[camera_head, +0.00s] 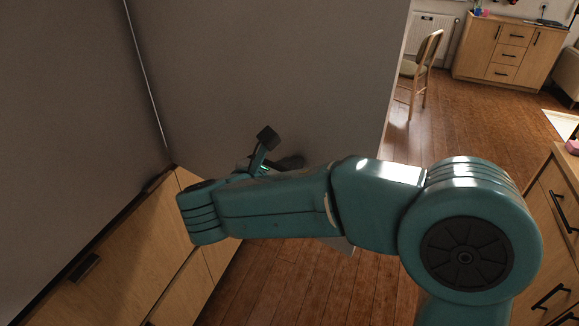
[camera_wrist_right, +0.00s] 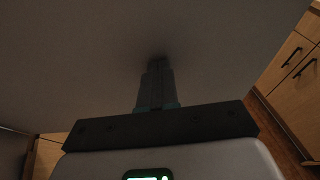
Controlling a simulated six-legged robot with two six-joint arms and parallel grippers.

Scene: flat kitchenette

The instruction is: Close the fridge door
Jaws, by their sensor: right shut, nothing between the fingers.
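The fridge door (camera_head: 270,75) is a large plain grey panel filling the upper middle of the head view. It stands at an angle to the darker grey surface at left, with a thin bright line between them. My right arm reaches across in front of it. My right gripper (camera_head: 275,160) is at the door's lower part, partly hidden by my wrist. In the right wrist view the gripper (camera_wrist_right: 157,68) is shut and empty, its fingertips at or very near the door face (camera_wrist_right: 75,60), with a dark shadow there. My left gripper is out of view.
Wooden cabinet fronts (camera_head: 130,255) run below the dark surface (camera_head: 60,90) at left. A wooden drawer unit (camera_head: 560,220) stands close at right. Wooden floor (camera_head: 290,285) is open between them. A chair (camera_head: 423,65) and sideboard (camera_head: 510,50) are far back.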

